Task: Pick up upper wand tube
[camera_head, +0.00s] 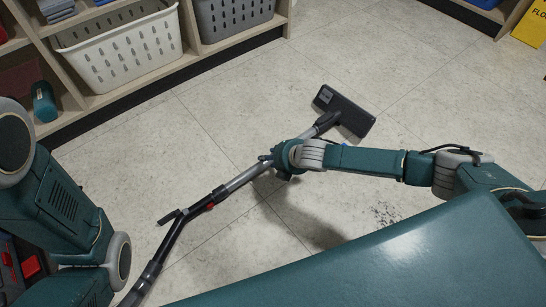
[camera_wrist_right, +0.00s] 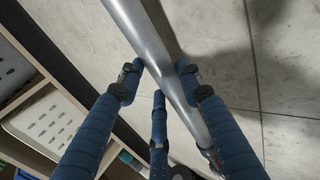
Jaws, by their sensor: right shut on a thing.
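A vacuum wand lies across the middle of the head view. Its grey metal upper wand tube (camera_head: 240,180) runs between a black floor head (camera_head: 345,110) and a dark curved handle (camera_head: 168,240). My right gripper (camera_head: 277,162) is shut on the tube, partway along it. In the right wrist view the tube (camera_wrist_right: 150,40) passes between the blue fingers of the gripper (camera_wrist_right: 160,78). The gripper hides part of the tube in the head view. Only links of my left arm show at the left; its gripper is out of view.
Wooden shelves at the upper left hold a white basket (camera_head: 125,47), a grey basket (camera_head: 230,15) and a teal cylinder (camera_head: 44,101). A yellow sign (camera_head: 531,25) stands at the upper right. Dark debris (camera_head: 385,213) lies on the tiles. The floor around the floor head is clear.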

